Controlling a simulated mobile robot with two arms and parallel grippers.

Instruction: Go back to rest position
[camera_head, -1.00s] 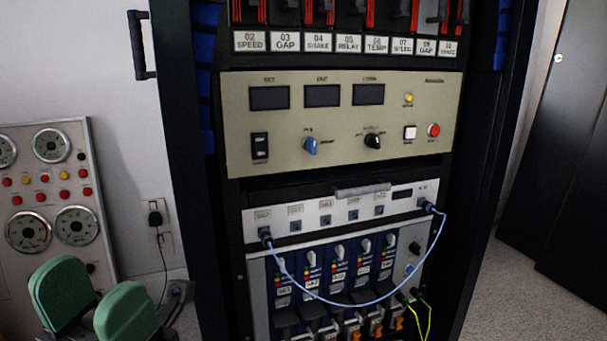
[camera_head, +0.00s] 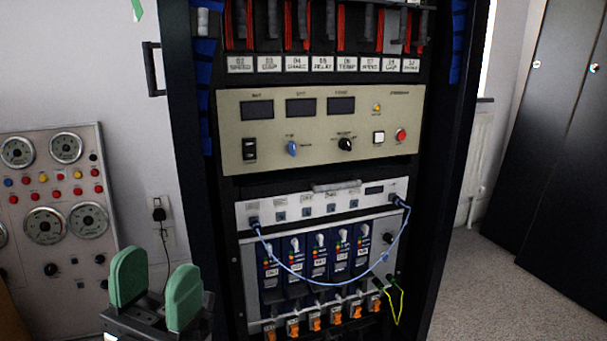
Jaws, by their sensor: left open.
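My left gripper (camera_head: 156,290) is at the bottom left of the head view. Its two green fingertips stand apart with nothing between them. My right gripper is not in view.
The rack holds a beige panel (camera_head: 290,170) with displays and knobs, and a patch panel (camera_head: 350,204) with a blue cable (camera_head: 330,284) hanging in a loop. A gauge panel (camera_head: 75,180) stands at the left. Dark cabinets (camera_head: 545,170) stand at the right, with open floor (camera_head: 490,290) before them.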

